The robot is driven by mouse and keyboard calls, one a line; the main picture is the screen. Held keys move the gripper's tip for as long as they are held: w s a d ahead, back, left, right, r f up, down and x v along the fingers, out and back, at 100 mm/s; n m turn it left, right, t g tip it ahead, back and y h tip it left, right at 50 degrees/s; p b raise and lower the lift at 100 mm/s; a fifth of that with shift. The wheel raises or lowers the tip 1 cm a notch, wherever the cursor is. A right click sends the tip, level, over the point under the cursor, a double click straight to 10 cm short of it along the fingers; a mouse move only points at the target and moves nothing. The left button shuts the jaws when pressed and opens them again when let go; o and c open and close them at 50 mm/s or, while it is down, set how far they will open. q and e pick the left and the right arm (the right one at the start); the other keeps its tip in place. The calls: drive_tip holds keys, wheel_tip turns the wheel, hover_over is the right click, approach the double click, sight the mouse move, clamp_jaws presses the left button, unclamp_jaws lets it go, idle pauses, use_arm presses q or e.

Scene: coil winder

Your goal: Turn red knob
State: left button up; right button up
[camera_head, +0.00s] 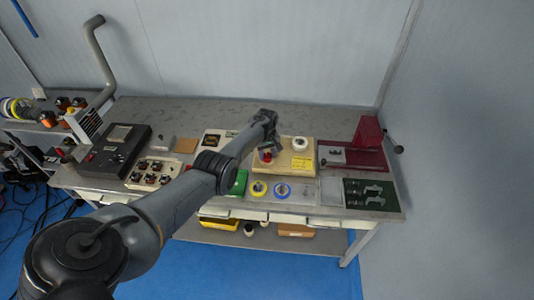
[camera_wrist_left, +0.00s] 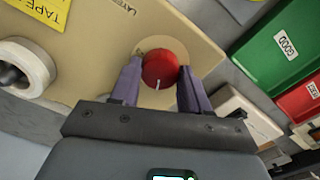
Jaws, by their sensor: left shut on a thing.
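The red knob (camera_wrist_left: 160,66) is round, with a pale pointer line on its face, and sits on a tan panel (camera_wrist_left: 196,35) in the left wrist view. In the head view the red knob (camera_head: 266,157) shows small at the left part of the tan box (camera_head: 285,168). My left gripper (camera_wrist_left: 160,82) has one purple finger on each side of the knob and is shut on it. In the head view my left gripper (camera_head: 268,145) partly covers the knob. My right gripper is in neither view.
A white roll (camera_wrist_left: 26,66) and a yellow TAPE label (camera_wrist_left: 46,10) are on the panel. A green GOOD bin (camera_wrist_left: 280,48) and a red bin (camera_wrist_left: 302,100) lie to the right. In the head view a red vise-like device (camera_head: 367,135) stands right of the box.

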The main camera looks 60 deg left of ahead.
use_arm(q)
drive_tip(key=m, duration=1.1)
drive_tip(key=shift+m+b, duration=0.3)
drive_tip(key=shift+m, duration=0.1)
drive_tip(key=m+b, duration=0.1)
drive_tip(key=m, duration=0.4)
drive_tip(key=shift+m, duration=0.3)
drive_tip(key=m+b, duration=0.2)
drive_tip(key=m, duration=0.3)
drive_tip(key=shift+m, duration=0.4)
drive_tip(key=o, duration=1.1)
drive_tip(key=shift+c, duration=0.2)
